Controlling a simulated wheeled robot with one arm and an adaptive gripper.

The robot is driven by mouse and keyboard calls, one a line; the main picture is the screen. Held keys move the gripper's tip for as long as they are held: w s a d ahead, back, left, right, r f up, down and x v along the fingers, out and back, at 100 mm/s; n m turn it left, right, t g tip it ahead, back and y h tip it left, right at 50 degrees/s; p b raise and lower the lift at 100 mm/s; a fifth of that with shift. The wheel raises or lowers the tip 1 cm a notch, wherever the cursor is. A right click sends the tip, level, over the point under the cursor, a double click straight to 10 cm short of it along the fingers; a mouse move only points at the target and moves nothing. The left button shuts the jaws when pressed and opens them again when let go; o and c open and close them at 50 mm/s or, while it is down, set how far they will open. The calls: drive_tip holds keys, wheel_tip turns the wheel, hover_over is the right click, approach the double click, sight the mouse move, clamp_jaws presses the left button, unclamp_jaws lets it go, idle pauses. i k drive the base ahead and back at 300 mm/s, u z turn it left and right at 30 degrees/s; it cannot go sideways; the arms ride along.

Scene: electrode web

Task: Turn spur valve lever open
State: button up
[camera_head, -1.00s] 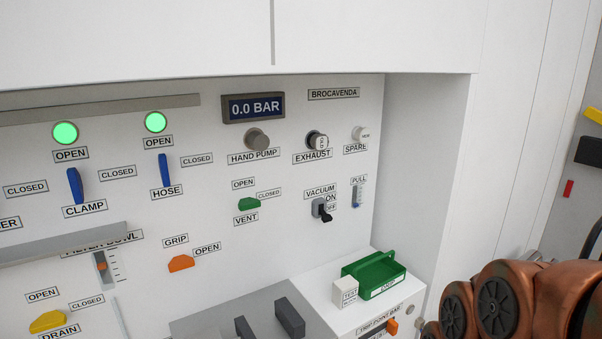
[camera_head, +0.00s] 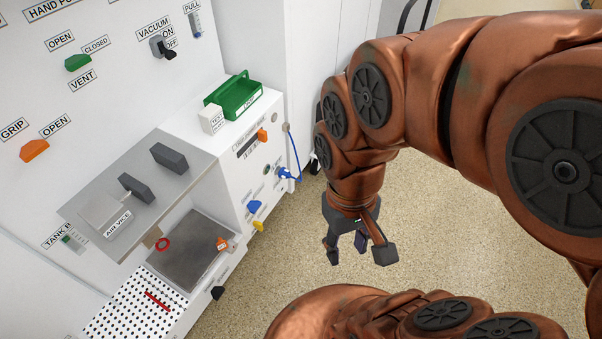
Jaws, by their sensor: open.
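No label reading "spur" can be made out, so I cannot tell which lever is the spur valve's. On the front of the white cabinet (camera_head: 232,160) at centre left are a small blue lever (camera_head: 254,206), a yellow lever (camera_head: 258,226) just below it and an orange knob (camera_head: 262,134) higher up. A blue fitting with a hose (camera_head: 285,174) sits to the right of the levers. My gripper (camera_head: 360,248) is open and empty. It points down over the floor, right of the cabinet and apart from all levers.
A green tray (camera_head: 234,97) and a white box (camera_head: 211,119) stand on the cabinet top. A grey shelf with dark blocks (camera_head: 150,180) juts out at left, above a dark basin (camera_head: 190,250). A perforated white board (camera_head: 135,310) lies lower left. Speckled floor (camera_head: 300,260) is clear around my gripper.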

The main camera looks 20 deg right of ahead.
sight(253, 205)
drive_tip(key=z, duration=0.4)
drive_tip(key=k, duration=0.9)
drive_tip(key=u, duration=0.15)
drive_tip(key=i, duration=0.5)
drive_tip(key=u, duration=0.45)
